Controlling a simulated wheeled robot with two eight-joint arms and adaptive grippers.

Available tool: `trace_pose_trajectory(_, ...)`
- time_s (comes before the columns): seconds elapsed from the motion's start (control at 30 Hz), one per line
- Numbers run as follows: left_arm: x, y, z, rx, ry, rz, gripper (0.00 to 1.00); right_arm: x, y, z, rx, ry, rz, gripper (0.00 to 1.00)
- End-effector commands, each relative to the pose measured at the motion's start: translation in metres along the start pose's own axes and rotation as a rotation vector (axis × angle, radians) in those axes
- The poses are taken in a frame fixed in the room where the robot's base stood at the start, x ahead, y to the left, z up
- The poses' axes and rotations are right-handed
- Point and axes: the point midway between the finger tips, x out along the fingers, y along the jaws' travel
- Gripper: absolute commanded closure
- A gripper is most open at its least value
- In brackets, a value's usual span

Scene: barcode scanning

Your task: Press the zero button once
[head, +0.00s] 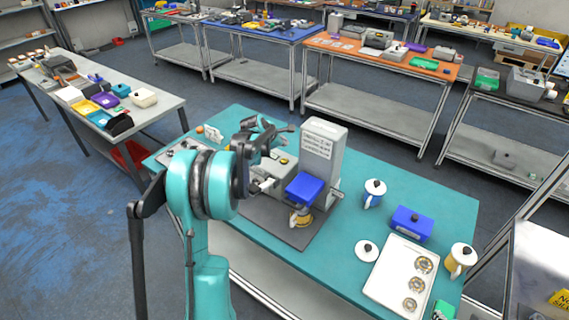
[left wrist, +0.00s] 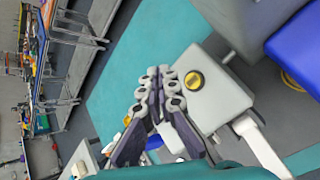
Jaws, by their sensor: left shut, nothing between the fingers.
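A grey device with a low front box and an upright tower (head: 323,150) stands on a dark mat on the teal table. A round yellow-rimmed button (left wrist: 195,80) sits on top of the low grey box (left wrist: 210,100); no zero label is readable on it. The button also shows small in the head view (head: 284,161). My left gripper (left wrist: 163,74) is shut and empty. In the left wrist view its fingertips are just left of the button, apart from it in the picture; the height gap is hard to tell. My right gripper is not in view.
A blue box (head: 305,189) sits beside the tower above a yellow-rimmed round part (head: 300,217). Clear teal tabletop lies behind.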

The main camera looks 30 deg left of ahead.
Motion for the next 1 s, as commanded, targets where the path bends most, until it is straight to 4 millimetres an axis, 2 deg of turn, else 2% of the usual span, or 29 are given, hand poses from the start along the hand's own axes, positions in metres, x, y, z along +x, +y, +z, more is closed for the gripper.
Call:
trace_pose_trajectory(0.2, 0.025, -0.019, -0.019, 0.0, 0.0, 0.0, 1.0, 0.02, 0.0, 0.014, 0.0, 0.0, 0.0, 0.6)
trace_pose_trajectory(0.4, 0.039, -0.028, -0.028, 0.0, 0.0, 0.0, 1.0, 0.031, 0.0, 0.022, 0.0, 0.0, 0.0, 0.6)
trace_pose_trajectory(1.0, 0.039, -0.029, -0.029, 0.0, 0.0, 0.0, 1.0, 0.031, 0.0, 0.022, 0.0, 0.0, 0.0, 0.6)
